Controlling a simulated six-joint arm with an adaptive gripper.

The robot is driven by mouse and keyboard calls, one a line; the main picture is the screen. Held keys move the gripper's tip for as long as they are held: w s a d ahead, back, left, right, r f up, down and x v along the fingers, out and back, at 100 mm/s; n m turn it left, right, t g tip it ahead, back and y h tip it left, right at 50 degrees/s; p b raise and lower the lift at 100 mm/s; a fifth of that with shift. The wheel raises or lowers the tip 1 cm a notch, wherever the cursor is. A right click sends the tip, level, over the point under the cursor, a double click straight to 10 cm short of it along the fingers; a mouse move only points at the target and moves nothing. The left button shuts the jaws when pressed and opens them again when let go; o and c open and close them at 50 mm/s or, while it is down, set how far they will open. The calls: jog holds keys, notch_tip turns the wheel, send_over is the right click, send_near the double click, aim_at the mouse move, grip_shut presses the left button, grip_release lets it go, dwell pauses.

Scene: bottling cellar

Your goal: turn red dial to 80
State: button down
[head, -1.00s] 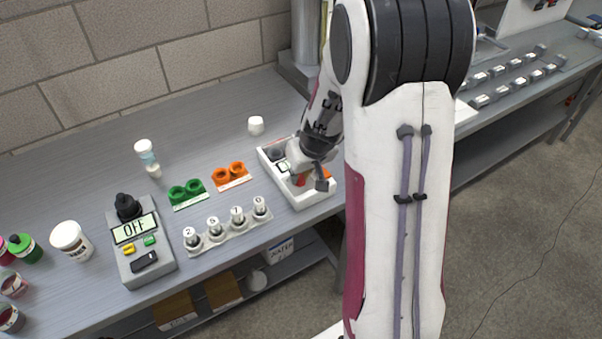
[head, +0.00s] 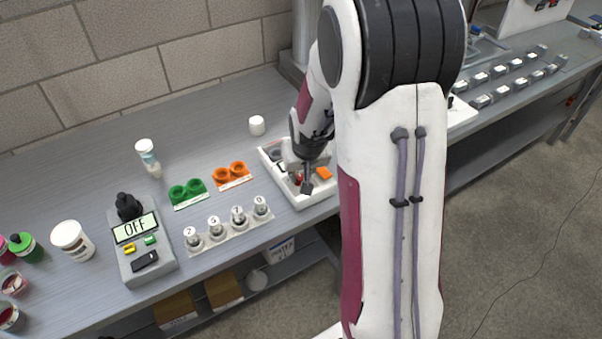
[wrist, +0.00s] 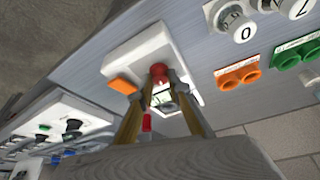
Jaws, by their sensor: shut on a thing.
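The red dial (wrist: 158,73) sits on a white box (wrist: 170,43) with a small display (wrist: 162,97). In the wrist view the two fingers of my gripper (wrist: 160,82) close around the dial, one on each side. In the head view my gripper (head: 303,187) is low over the white box (head: 318,195), and only a bit of red shows beside the fingers. An orange block (head: 323,173) on the box is to the right of my gripper; it also shows in the wrist view (wrist: 123,86). I cannot read the display or the dial's setting.
Orange rings (head: 232,174) and green rings (head: 187,192) lie left of the box. A rack of numbered knobs (head: 227,229) stands in front of them. A grey device (head: 147,262) reading OFF stands further left. A white cap (head: 257,125) is behind the box.

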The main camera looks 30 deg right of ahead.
jog(key=shift+w+a+m+g+h, duration=0.1)
jog(key=shift+m+g+h, duration=0.25)
jog(key=shift+m, duration=0.95)
jog(key=shift+a+m+g+h, duration=0.1)
jog(key=shift+m+g+h, duration=0.25)
jog(key=shift+m, duration=0.95)
jog(key=c, duration=1.9)
grip_release()
jog(key=shift+r, duration=0.1)
jog(key=v, duration=1.1)
jog(key=shift+s+a+r, duration=0.25)
jog(key=shift+r, duration=0.05)
jog(key=shift+n, duration=0.3)
